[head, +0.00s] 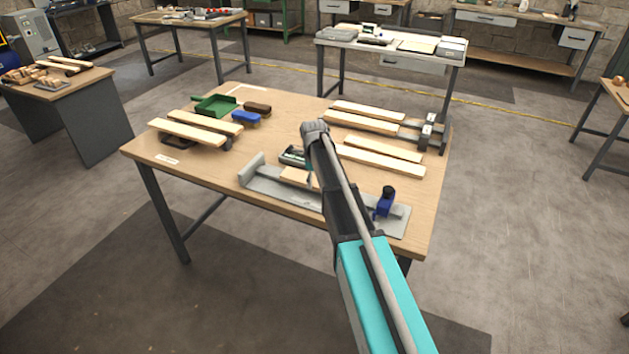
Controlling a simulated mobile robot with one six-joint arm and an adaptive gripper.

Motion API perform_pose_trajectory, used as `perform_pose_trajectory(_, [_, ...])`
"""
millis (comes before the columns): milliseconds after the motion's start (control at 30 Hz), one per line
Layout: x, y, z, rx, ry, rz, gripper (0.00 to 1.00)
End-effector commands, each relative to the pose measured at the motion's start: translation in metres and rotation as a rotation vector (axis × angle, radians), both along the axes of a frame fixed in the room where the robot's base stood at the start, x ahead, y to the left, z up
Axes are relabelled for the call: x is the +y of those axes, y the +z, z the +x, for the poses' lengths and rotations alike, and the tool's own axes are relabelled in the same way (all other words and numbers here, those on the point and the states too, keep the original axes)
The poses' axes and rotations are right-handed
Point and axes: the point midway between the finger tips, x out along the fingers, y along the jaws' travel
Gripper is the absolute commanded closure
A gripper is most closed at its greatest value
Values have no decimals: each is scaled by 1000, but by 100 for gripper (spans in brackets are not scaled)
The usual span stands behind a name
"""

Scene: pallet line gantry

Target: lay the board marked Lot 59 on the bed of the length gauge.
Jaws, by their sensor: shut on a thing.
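The length gauge is a grey metal bed (265,188) along the near side of the wooden table, with an upright end stop (252,169) at its left and a blue slider (384,204) at its right. My gripper (311,178) is over the middle of the bed, mostly hidden behind my arm. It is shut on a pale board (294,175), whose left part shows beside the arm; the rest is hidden. I cannot tell whether this board touches the bed, and no lot mark is readable on it.
Several pale boards (380,162) lie at the table's right by a dark metal fixture (429,130). Two more boards (188,133) rest at the left, near a green scoop (214,105) and a blue brush (246,117). A dark tray (292,156) sits just behind the gauge.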

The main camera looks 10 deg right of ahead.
Motion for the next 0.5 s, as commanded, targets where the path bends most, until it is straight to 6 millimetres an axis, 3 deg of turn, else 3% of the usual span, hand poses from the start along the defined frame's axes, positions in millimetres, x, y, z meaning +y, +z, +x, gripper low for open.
perform_pose_trajectory(200, [0, -4, 0, 0, 0, 0, 69])
perform_pose_trajectory(233, [0, -3, 0, 0, 0, 0, 11])
perform_pose_trajectory(300, [0, -3, 0, 0, 0, 0, 0])
perform_pose_trajectory(500, [0, -3, 0, 0, 0, 0, 0])
